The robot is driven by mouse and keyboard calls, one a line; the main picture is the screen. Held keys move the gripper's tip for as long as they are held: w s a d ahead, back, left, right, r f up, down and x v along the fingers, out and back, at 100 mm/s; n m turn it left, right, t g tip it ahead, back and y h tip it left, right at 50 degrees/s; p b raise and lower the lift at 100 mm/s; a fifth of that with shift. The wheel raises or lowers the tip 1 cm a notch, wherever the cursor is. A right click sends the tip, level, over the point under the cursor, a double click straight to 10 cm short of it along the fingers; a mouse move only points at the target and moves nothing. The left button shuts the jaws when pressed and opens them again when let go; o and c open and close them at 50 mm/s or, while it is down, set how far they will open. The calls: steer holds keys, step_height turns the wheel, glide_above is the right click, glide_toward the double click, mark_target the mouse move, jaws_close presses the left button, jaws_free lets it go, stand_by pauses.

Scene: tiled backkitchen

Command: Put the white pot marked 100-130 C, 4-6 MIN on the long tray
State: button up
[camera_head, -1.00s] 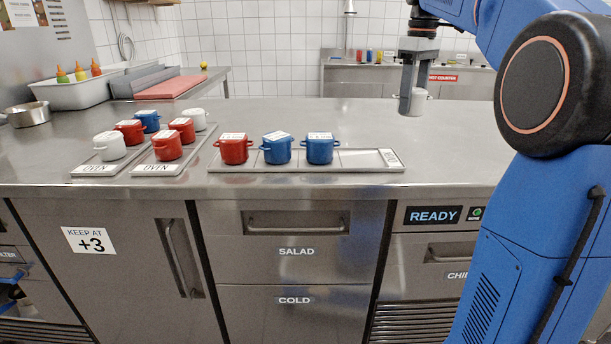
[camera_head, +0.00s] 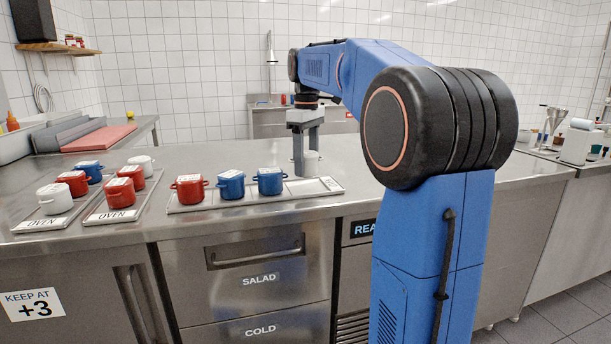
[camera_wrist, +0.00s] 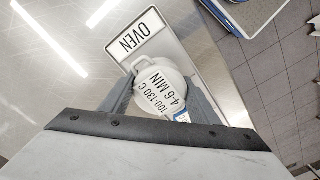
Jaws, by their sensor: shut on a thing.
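The white pot (camera_wrist: 160,82), its lid marked 4-6 MIN, 100-130 C, is between the fingers of my gripper (camera_head: 306,166) in the wrist view. My gripper is shut on it. In the head view the fingers largely hide the pot, near the right end of the long tray (camera_head: 300,189). The long tray holds a red pot (camera_head: 189,188) and two blue pots (camera_head: 231,184) (camera_head: 269,181) in a row. In the wrist view the pot overlaps the end of a tray with an OVEN label (camera_wrist: 137,36). I cannot tell whether the pot touches the tray.
Two shorter OVEN trays (camera_head: 42,224) (camera_head: 108,216) with red, blue and white pots stand on the left. A red board (camera_head: 100,138) lies behind them. The counter (camera_head: 345,165) is clear behind the long tray. The counter's front edge runs close before the trays.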

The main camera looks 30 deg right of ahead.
mark_target(307, 174)
steer(key=shift+d+f, duration=0.1)
steer(key=shift+f, duration=1.85)
steer(key=shift+f, duration=0.1)
steer(key=o, duration=1.3)
step_height(307, 174, up, 12)
steer(key=shift+r, duration=0.1)
